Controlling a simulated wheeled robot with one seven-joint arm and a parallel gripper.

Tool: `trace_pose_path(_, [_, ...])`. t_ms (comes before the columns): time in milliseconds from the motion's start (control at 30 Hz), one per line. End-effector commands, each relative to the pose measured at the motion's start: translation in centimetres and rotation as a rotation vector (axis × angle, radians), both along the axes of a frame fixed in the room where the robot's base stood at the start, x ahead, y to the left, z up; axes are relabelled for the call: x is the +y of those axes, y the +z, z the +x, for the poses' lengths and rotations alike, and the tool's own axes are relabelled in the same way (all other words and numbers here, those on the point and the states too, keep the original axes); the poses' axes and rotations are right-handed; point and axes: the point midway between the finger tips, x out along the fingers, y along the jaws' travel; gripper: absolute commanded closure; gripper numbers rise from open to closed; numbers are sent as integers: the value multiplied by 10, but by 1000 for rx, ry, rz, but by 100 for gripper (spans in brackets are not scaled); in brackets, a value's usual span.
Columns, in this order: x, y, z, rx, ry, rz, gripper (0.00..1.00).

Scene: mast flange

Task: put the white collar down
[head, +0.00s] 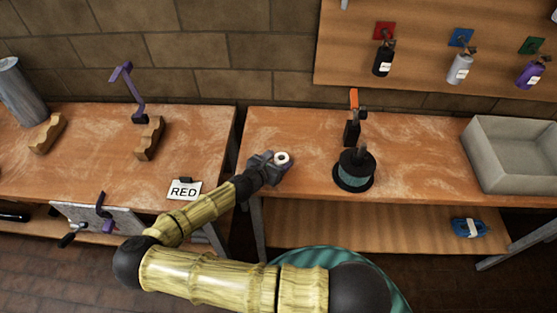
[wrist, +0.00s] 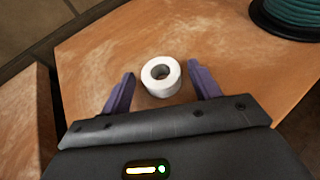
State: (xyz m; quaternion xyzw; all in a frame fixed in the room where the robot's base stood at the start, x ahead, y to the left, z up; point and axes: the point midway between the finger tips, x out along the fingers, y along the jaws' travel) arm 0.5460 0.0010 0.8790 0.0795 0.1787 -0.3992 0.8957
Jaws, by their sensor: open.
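The white collar (wrist: 161,76) is a short ring with a hole in its middle. In the wrist view it appears to rest on the wooden bench top, between the two purple fingers of my gripper (wrist: 160,88). The fingers stand open, with a gap to the collar on both sides. In the head view the collar (head: 282,158) shows at the tip of my gripper (head: 277,165), near the left front part of the right bench (head: 300,130). The collar's underside is hidden.
A dark spool with teal winding (head: 354,170) stands right of the collar, with an orange-topped black tool (head: 353,118) behind it. A grey bin (head: 515,155) is farther right. A gap separates the left bench (head: 90,165), which bears a RED card (head: 184,190).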

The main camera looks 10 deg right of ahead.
Motion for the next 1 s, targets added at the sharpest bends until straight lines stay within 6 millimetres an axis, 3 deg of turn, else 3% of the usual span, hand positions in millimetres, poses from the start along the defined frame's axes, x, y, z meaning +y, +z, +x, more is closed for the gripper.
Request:
trace_pose_path(600, [72,38,-64,0,3,2,38])
trace_pose_path(1000, [79,44,-71,0,0,0,38])
